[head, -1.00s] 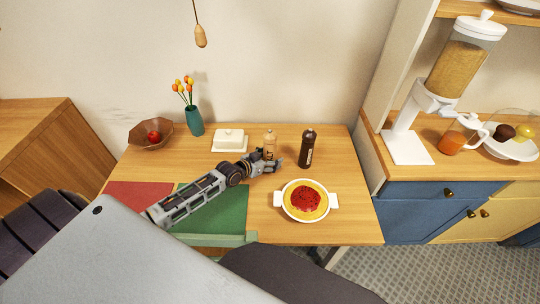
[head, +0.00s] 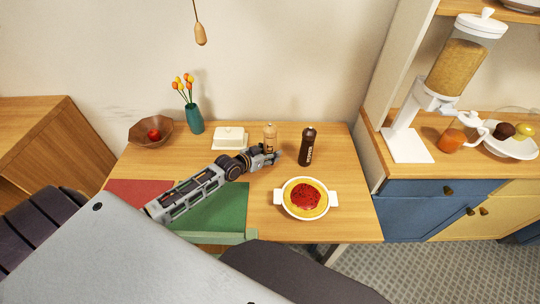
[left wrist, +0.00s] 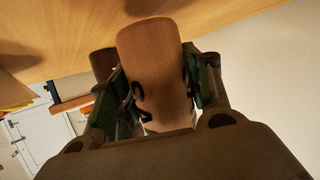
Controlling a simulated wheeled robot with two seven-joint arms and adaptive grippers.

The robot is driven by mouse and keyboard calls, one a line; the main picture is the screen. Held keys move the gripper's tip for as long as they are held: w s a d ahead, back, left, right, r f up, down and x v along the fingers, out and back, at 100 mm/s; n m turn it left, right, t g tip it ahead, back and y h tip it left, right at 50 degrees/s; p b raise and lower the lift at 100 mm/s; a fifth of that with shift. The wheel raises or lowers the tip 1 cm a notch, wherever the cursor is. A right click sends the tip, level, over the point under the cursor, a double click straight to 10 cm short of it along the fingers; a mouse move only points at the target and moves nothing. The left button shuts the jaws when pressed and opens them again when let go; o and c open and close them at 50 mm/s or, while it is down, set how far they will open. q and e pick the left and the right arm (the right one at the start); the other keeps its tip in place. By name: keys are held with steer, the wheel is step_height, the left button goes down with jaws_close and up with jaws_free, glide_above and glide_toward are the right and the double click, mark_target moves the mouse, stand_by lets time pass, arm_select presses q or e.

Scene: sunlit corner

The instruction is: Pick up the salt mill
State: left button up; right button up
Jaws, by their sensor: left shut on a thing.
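The salt mill (head: 270,135) is a light wooden cylinder, upright near the back of the table. My left gripper (head: 273,154) is shut on it, and the fingers cover its lower part in the head view. In the left wrist view the salt mill (left wrist: 155,70) sits between the two fingers (left wrist: 160,90), with dark letters partly showing on its side. The mill appears slightly above the table, but its base is hidden. My right gripper is not in view.
A dark pepper mill (head: 307,147) stands close to the right. A white butter dish (head: 230,138) is to the left, with a teal vase (head: 195,119) and wooden bowl (head: 140,140) beyond. A white dish of red-topped food (head: 324,210) sits in front.

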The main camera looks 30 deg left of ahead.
mark_target(265, 140)
arm_select(q)
step_height(265, 140, up, 8)
stand_by(0.5)
steer(key=shift+f, duration=0.1)
stand_by(0.7)
